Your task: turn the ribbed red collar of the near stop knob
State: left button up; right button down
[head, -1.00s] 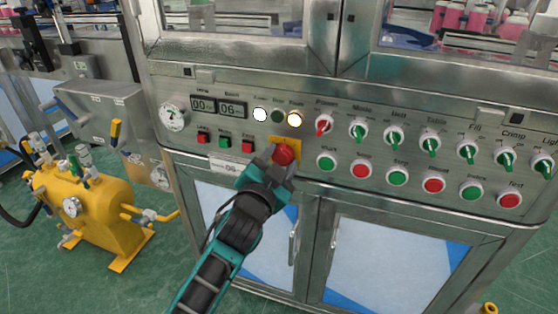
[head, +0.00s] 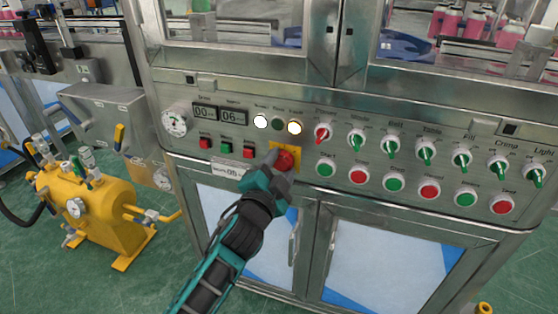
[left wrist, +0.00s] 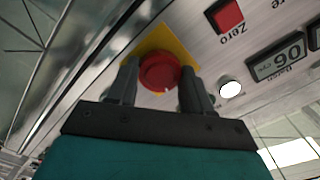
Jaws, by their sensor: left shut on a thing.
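The red stop knob (head: 285,160) sits on a yellow plate (head: 296,150) on the front of the metal control panel. In the left wrist view the knob (left wrist: 160,72) shows between my two fingers, with the yellow plate (left wrist: 150,43) behind it. My left gripper (head: 277,166) is at the knob, its fingers shut on either side of it; it also shows in the left wrist view (left wrist: 157,85). The ribs of the collar are too small to make out, and the fingers hide part of the knob's sides. My right gripper is not in view.
Green and red push buttons (head: 359,177) and a row of selector switches (head: 357,140) lie right of the knob. Small square buttons (head: 226,147) and digital displays (head: 218,114) are to its left. A yellow tank (head: 88,207) stands on the floor at left.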

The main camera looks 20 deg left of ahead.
pick_arm(q)
jog(key=shift+r+m+p, duration=0.1)
jog(key=shift+m+p, duration=0.2)
jog(key=shift+m, duration=0.4)
jog(key=shift+m+p, duration=0.4)
jog(key=shift+m, duration=0.7)
jog(key=o, duration=1.1)
jog(key=shift+c, duration=0.2)
